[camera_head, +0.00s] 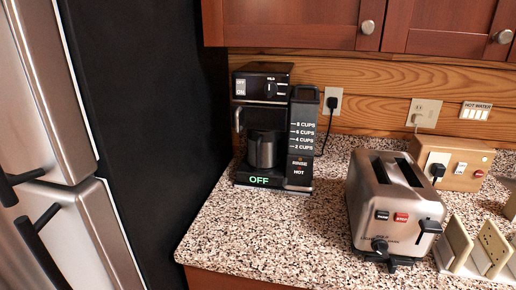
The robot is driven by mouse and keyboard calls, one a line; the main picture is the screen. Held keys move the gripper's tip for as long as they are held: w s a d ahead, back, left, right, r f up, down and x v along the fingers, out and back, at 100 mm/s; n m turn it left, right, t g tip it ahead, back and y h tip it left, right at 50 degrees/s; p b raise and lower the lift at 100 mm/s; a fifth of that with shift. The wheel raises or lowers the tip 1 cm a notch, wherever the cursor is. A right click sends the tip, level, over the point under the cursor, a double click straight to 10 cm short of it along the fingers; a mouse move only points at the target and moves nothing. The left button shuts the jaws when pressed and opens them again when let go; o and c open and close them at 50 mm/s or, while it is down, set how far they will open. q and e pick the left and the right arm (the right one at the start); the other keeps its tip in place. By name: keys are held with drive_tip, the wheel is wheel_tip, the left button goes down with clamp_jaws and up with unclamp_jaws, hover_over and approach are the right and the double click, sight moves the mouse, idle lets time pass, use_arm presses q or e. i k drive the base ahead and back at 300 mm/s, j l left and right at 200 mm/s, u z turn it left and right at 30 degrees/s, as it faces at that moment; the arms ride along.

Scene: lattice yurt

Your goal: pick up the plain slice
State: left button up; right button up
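A plain cream slice (458,240) stands upright and tilted at the lower right of the counter, just right of the toaster (385,205). Beside it on the right stands a similar slice with small dark spots (494,241). The toaster is silver, with two dark slots on top that look empty. Neither of my grippers is in view.
A black coffee maker (275,86) with a metal jug stands at the back left of the speckled counter (250,235). A wooden outlet box (463,165) is behind the toaster. The counter's front left is clear. A steel fridge (60,90) stands at left.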

sight(460, 243)
drive_tip(key=l+z, duration=0.1)
drive_tip(key=z, duration=0.85)
drive_tip(key=i+l+z, duration=0.1)
drive_tip(key=z, duration=0.4)
